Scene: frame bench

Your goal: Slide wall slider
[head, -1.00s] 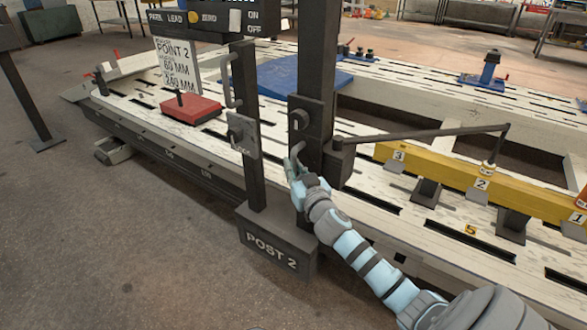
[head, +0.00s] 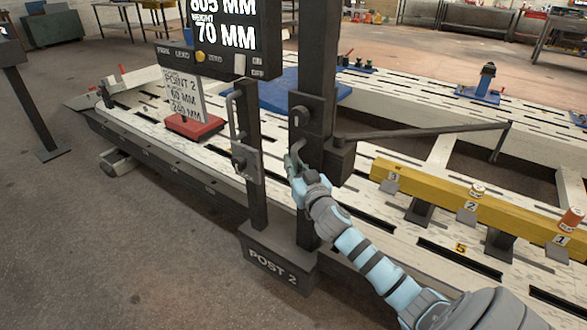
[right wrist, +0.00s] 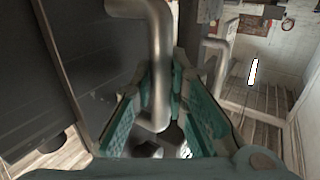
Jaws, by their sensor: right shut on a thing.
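My right gripper (head: 297,170) is shut on this handle. In the right wrist view the handle (right wrist: 158,60) runs down between the teal fingers (right wrist: 160,105). A dark pointer arm (head: 430,133) extends right from the carriage, and its bent tip stands clear above the yellow beam (head: 435,188). A display (head: 228,32) reads 70 MM height. My left gripper is not in view.
A thinner post (head: 248,150) with another handle (head: 234,115) and a latch plate stands just left. A sign (head: 185,97) stands on a red block (head: 195,127).

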